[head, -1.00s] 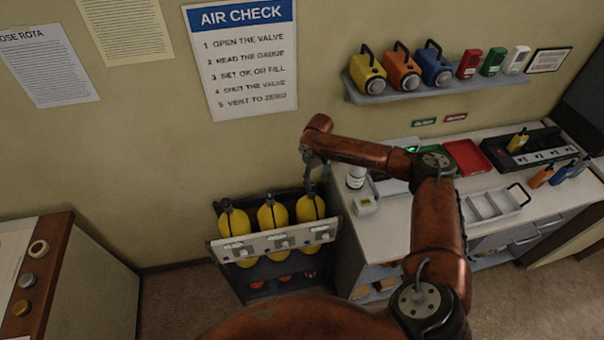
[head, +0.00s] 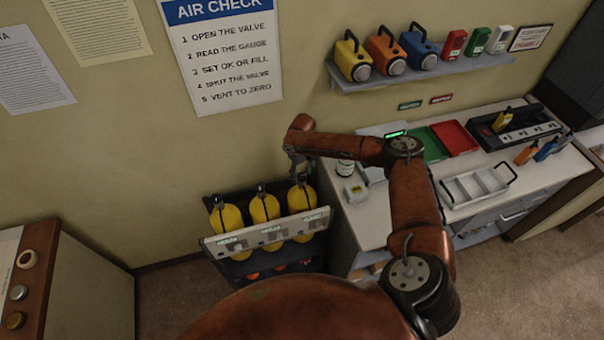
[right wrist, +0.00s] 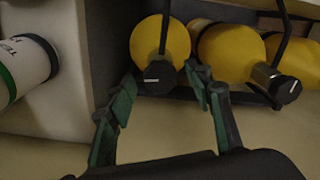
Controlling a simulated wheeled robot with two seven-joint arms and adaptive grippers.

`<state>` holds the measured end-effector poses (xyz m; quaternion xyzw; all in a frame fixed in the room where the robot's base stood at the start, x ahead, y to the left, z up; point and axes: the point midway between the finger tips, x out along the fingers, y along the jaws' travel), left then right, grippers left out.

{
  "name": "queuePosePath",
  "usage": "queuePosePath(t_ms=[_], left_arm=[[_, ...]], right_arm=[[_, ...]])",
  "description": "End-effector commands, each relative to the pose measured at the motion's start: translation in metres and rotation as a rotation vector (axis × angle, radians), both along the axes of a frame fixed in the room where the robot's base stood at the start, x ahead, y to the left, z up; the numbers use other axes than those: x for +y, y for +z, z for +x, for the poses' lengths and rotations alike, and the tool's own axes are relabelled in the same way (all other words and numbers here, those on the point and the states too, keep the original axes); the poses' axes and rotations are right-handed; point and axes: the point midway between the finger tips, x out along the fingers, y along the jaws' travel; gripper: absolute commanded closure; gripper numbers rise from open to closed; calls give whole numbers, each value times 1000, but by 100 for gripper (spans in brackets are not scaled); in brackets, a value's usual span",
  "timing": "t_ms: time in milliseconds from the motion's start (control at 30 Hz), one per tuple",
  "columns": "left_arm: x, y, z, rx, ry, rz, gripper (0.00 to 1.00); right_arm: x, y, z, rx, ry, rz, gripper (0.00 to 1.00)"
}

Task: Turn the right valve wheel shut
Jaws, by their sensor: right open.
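Three yellow cylinders stand in a dark rack with a pale front panel (head: 265,233). The right cylinder (head: 302,200) is below my right gripper (head: 298,172), which hangs over its top. In the right wrist view, the right cylinder (right wrist: 150,38) has a black valve wheel (right wrist: 158,77) with a white mark. My right gripper (right wrist: 163,84) is open, with its green-padded fingers on either side of this wheel and no clear contact. The middle cylinder's wheel (right wrist: 287,89) is outside the fingers. My left gripper is not in view.
A white bottle (head: 345,168) stands on the counter close to the right of my gripper. A grey tray (head: 475,187) and a red tray (head: 455,138) lie farther right. A wall shelf (head: 430,72) is above. The floor left of the rack is clear.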

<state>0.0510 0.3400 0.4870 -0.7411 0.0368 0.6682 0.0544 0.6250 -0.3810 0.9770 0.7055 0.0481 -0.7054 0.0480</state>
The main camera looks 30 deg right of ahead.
Motion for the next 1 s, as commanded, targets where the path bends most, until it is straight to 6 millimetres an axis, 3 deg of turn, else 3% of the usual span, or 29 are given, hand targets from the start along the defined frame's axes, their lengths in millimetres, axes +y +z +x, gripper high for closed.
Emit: queuePosePath(t_ms=[167,767,1000], left_arm=[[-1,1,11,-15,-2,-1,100],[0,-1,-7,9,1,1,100],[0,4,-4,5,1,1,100]], right_arm=[[0,0,0,0,0,0,53],[-1,0,-1,0,-1,0,94],[-1,1,-1,0,-20,1,95]])
